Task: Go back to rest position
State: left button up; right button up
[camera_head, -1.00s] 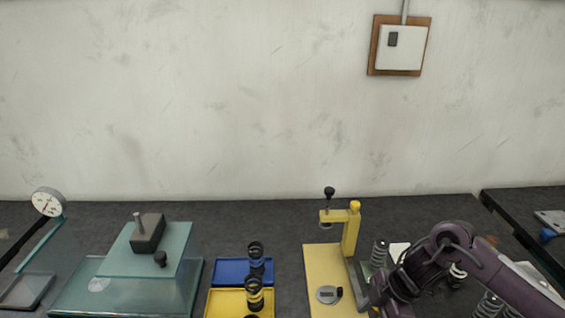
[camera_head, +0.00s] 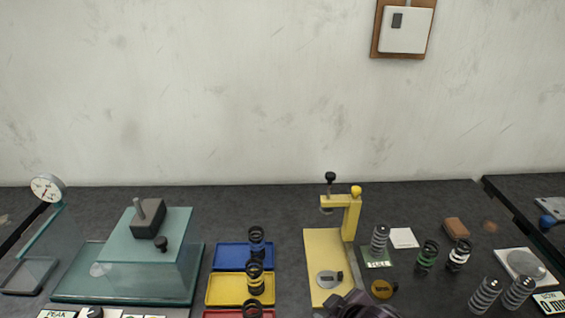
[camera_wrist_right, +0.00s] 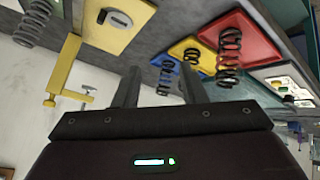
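My right gripper (camera_wrist_right: 160,88) shows in the right wrist view with its two fingers apart and nothing between them. In the head view only a dark part of my right arm shows at the bottom edge, in front of the yellow press (camera_head: 325,262). The press also shows in the right wrist view (camera_wrist_right: 118,28). Springs stand on a blue tray (camera_head: 228,257), a yellow tray (camera_head: 226,290) and a red tray (camera_head: 222,314). My left gripper is not in either view.
Several springs, such as a green-banded one (camera_head: 427,256), stand at the right beside a brown block (camera_head: 456,228) and a scale (camera_head: 526,265). The dark bench is clear along the back.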

jog(key=s+d+f+m+g+h, duration=0.2)
jog(key=s+d+m+g, duration=0.2)
jog(key=s+d+m, duration=0.5)
jog(key=s+f+n+g+b, duration=0.1)
jog(key=s+f+b, duration=0.1)
jog(key=f, duration=1.6)
jog(key=s+f+n+g+b, duration=0.1)
jog(key=s+f+n+b, duration=0.15)
jog(key=f, duration=1.45)
jog(key=s+d+f+b, duration=0.1)
jog(key=s+d+f, duration=0.1)
jog(key=s+f, duration=0.7)
jog(key=s+d+f+b, duration=0.1)
jog(key=s+d+f, duration=0.1)
jog(key=s+f, duration=0.8)
jog(key=shift+s+f+m+g+h+b, duration=0.2)
jog(key=shift+f+m+g+h+b, duration=0.15)
jog(key=shift+f, duration=0.45)
